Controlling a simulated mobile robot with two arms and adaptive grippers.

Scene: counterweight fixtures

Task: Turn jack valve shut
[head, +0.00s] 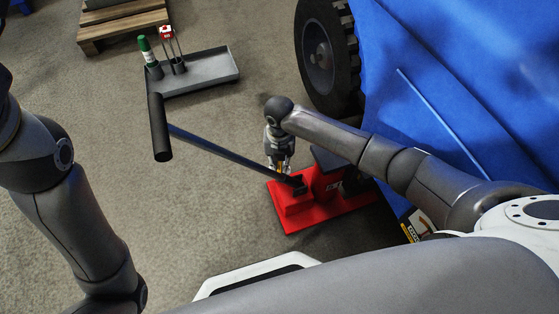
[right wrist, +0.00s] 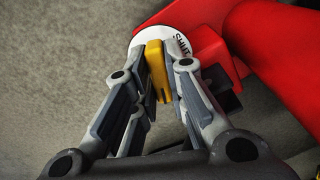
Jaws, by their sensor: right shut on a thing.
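The red jack (head: 318,212) stands on the floor, with its long dark handle (head: 215,148) reaching up to the left to a black grip. Behind the tab is a white round plate (right wrist: 172,32) with black lettering that seems to read "SHUT", partly covered by the fingers. The jack's red body (right wrist: 275,45) fills the upper right there. My left arm shows at the left; its gripper is out of the picture.
A grey tray (head: 212,76) with a green-capped bottle (head: 148,52) and a red-and-white item (head: 167,35) lies at the back. A wooden pallet (head: 122,24) is behind it. A black wheel (head: 325,50) and a blue cover (head: 450,90) bound the right. Carpet at centre left is clear.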

